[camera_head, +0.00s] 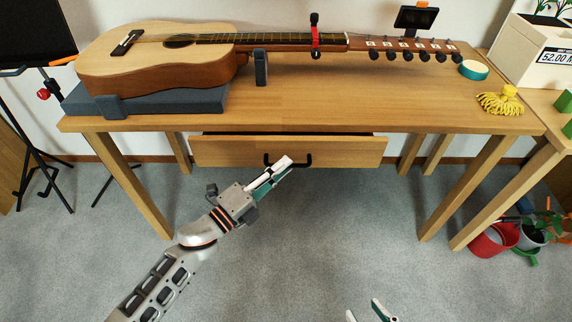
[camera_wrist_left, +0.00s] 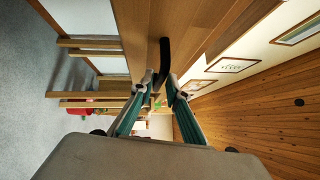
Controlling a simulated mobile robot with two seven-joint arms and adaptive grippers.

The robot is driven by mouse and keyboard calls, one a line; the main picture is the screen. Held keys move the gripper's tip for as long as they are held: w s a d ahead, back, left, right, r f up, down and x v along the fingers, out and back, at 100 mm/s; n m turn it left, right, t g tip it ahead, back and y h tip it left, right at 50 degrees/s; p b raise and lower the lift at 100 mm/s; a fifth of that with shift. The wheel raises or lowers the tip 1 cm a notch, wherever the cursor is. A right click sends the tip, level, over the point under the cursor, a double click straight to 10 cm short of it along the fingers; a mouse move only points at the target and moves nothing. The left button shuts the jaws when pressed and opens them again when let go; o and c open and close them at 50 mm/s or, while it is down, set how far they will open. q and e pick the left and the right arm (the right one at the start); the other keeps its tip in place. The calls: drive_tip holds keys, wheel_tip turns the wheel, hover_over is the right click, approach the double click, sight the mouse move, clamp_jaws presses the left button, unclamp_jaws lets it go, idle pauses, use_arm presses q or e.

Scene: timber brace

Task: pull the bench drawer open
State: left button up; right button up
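The bench drawer (camera_head: 230,152) is a wooden front under the bench top, with a dark gap along its upper edge. Its black bar handle (camera_head: 308,160) is at the middle of the front, partly hidden by my left gripper (camera_head: 287,163). In the left wrist view the handle (camera_wrist_left: 164,55) reaches down between the two fingertips of that gripper (camera_wrist_left: 161,82). The fingers look apart, one on each side of the bar; contact is hard to tell. My right gripper (camera_head: 366,311) shows at the bottom edge, its fingers apart and empty, away from the bench.
A red pot (camera_head: 492,240) stands at the right. The grey floor before the drawer is clear.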

use_arm(q)
drive_tip(key=shift+x, duration=0.85)
clamp_jaws()
drive_tip(key=shift+s, duration=0.15)
